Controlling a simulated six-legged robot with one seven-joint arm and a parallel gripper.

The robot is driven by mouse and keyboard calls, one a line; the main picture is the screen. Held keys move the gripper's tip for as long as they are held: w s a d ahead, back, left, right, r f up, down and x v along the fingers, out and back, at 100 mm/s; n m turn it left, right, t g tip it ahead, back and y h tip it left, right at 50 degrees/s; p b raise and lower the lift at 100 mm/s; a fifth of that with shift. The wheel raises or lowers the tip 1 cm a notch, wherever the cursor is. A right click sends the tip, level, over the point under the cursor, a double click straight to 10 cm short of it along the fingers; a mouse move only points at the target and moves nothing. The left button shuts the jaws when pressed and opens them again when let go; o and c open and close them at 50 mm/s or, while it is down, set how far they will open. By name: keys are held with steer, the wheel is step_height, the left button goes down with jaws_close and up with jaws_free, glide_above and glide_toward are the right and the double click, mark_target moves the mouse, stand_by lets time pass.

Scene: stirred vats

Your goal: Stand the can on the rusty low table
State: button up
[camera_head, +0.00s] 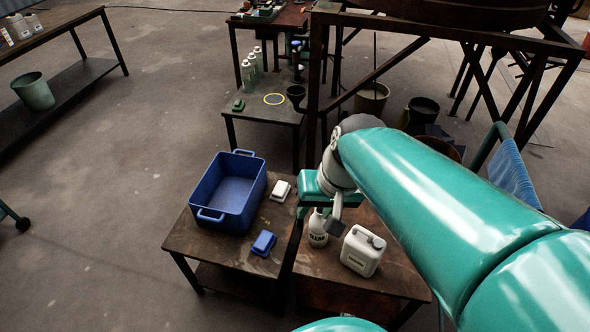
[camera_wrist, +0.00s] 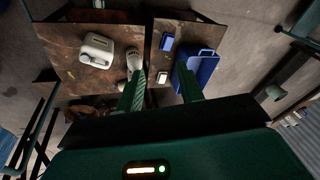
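A white can with a moulded handle and dark cap (camera_head: 362,252) stands on the right-hand of two adjoining brown, rust-stained low tables (camera_head: 398,284). It also shows at the upper left of the wrist view (camera_wrist: 97,48). My gripper (camera_head: 320,206) is above the tables near their shared edge, left of the can and apart from it. In the wrist view my gripper's two green fingers (camera_wrist: 161,72) are spread with nothing held between them. I cannot tell which brown table the task calls the rusty one.
A white bottle (camera_head: 318,229) stands beside the can, under my gripper. The left-hand table (camera_head: 190,240) carries a blue bin (camera_head: 228,198), a blue block-like item (camera_head: 264,243) and a white one (camera_head: 281,191). A back table (camera_head: 262,110) holds bottles and a yellow ring.

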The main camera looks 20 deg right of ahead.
step_height(320, 180, up, 6)
steer(key=s+a+n+t+h, duration=0.2)
steer(key=shift+a+f+n+t, duration=0.15)
steer(key=shift+f+n+t, duration=0.05)
steer(key=shift+n+t, duration=0.2)
steer(key=shift+s, duration=0.1)
steer(key=shift+a, duration=0.1)
